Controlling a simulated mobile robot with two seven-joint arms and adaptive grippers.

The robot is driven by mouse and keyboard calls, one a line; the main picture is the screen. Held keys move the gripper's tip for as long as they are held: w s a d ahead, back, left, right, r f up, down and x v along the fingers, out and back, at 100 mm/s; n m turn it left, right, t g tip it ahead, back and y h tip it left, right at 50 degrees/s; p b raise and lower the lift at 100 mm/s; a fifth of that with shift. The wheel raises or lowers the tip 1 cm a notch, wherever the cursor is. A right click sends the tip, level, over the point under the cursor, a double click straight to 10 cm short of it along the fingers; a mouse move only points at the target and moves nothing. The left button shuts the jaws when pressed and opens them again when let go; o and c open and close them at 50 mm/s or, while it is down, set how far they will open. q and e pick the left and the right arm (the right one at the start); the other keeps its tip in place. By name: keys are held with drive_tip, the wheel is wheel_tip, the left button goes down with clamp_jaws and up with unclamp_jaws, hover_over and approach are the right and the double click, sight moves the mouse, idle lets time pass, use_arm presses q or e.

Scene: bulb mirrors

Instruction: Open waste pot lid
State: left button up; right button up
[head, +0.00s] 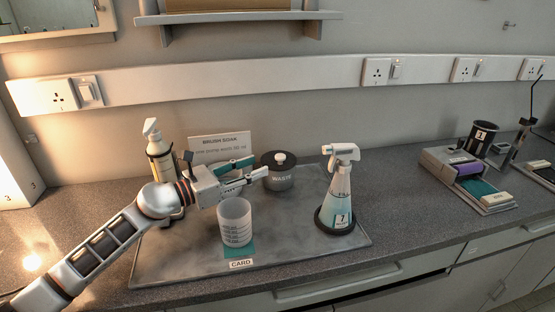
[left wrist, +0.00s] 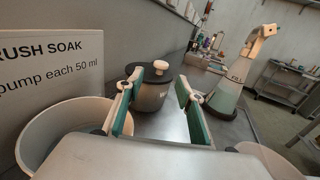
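The waste pot (head: 280,180) is a dark grey round pot labelled WASTE at the back of the grey tray. Its dark lid (head: 269,159) with a pale round knob (head: 281,158) sits on top, closed. My left gripper (head: 262,169) is open and empty, just left of the pot and pointing at it. In the left wrist view the pot (left wrist: 150,96) and its knob (left wrist: 160,66) show ahead between the two spread fingers (left wrist: 160,82). I cannot tell whether a finger touches the pot. My right gripper is not in view.
A translucent beaker (head: 235,222) stands by the CARD label in front of the gripper. A spray bottle (head: 337,195) stands right of the pot. A pump bottle (head: 160,155) and BRUSH SOAK sign (head: 219,147) are behind the arm. A pale tub (left wrist: 55,130) is left of the fingers.

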sight(276, 158)
use_arm(q)
drive_tip(key=x, duration=0.7)
drive_tip(key=shift+w+d+r, duration=0.1)
drive_tip(key=shift+w+d, duration=0.05)
drive_tip(key=shift+d, duration=0.2)
drive_tip(key=shift+c, duration=0.3)
clamp_jaws()
